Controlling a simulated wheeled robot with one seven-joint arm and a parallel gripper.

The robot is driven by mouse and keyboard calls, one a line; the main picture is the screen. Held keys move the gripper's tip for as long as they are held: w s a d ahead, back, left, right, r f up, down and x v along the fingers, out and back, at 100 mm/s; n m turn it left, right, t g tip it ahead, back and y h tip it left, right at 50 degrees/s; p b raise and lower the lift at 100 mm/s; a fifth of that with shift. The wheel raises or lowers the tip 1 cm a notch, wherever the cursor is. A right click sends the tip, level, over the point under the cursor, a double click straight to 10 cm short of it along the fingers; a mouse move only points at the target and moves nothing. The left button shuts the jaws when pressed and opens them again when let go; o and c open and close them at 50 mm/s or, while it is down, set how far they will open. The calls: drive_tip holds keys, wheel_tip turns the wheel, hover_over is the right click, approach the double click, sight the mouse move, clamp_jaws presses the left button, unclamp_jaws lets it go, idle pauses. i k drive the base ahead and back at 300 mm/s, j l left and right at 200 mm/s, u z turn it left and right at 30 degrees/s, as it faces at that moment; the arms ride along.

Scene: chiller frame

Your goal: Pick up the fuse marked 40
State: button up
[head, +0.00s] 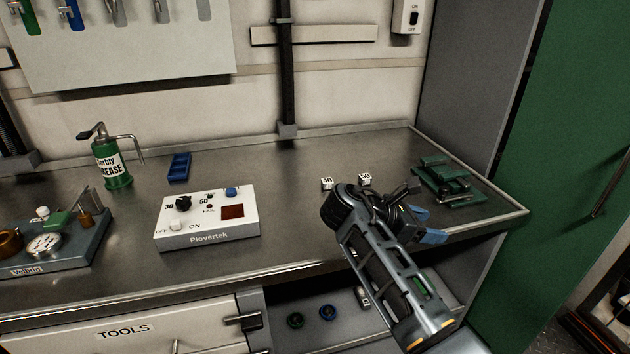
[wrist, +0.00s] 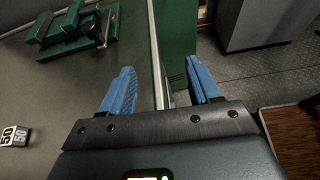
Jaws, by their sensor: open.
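Two small white block-shaped fuses stand on the grey bench top. The left fuse (head: 327,183) has a dark number too small to read surely; it may be 40. The right fuse (head: 365,179) seems marked 50, and a fuse marked 50 (wrist: 14,136) shows at the left edge of the wrist view. My gripper (head: 427,224) is open and empty, over the bench's right front edge, to the right of both fuses and apart from them.
A green clamp-like fixture (head: 447,184) stands at the bench's right end, near my gripper. A white Plovertek box (head: 207,220), a blue holder (head: 179,167) and a grease can (head: 112,165) stand further left. A lower shelf (head: 345,318) holds small round parts and a light block.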

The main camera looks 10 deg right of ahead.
sight(327, 184)
drive_tip(key=i+j, duration=0.2)
drive_tip(key=j, duration=0.15)
drive_tip(key=i+j, duration=0.45)
drive_tip(key=j, duration=0.25)
drive_tip(key=i+j, duration=0.2)
drive_tip(key=j, duration=0.15)
